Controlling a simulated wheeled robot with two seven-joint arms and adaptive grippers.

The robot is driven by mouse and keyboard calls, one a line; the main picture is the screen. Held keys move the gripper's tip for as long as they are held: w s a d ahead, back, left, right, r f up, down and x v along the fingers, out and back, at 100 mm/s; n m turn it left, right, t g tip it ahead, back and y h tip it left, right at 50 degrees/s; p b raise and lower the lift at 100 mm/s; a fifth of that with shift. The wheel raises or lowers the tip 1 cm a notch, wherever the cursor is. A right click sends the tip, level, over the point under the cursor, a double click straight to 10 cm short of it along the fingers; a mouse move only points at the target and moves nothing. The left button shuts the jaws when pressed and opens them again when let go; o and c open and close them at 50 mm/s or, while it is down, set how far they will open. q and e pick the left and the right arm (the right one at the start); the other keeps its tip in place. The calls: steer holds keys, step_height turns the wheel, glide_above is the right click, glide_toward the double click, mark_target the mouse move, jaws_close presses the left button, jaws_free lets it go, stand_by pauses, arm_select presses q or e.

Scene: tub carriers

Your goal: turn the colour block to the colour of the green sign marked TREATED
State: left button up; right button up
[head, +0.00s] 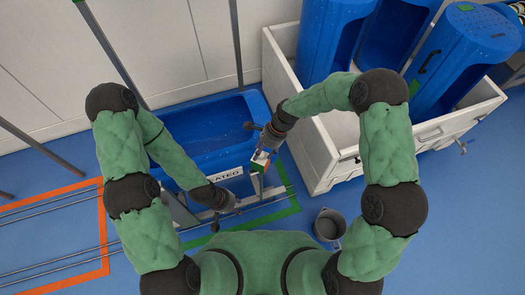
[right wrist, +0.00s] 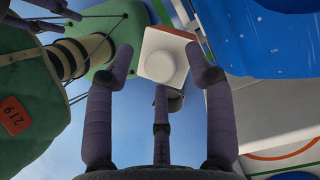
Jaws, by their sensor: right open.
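The colour block (head: 261,160) is small, with white, red and green faces showing, in front of the blue tub. In the right wrist view the block (right wrist: 163,62) shows a white face with a round knob and an orange-red edge. My right gripper (head: 263,146) is open at the block, its fingers (right wrist: 165,70) spread on both sides of it; contact is unclear.
The blue tub (head: 205,115) stands behind the sign. A green line (head: 277,215) and rails mark the floor there; an orange outline (head: 60,195) lies left. A white crate (head: 310,150) with blue cylinders stands right. A grey pot (head: 329,226) stands on the floor.

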jaws_close()
steer(key=shift+n, duration=0.3)
steer(key=shift+w+n+g+p, duration=0.1)
steer(key=shift+n+g+p, duration=0.2)
steer(key=shift+n+p, duration=0.25)
steer(key=shift+w+a+n+g+h, duration=0.1)
steer(key=shift+n+g+h, duration=0.3)
steer(key=shift+n, duration=0.85)
steer(key=shift+a+n+g+h+p, duration=0.15)
steer(key=shift+n+g+h+p, duration=0.4)
steer(key=shift+n, duration=1.75)
steer(key=shift+h, duration=0.25)
jaws_free()
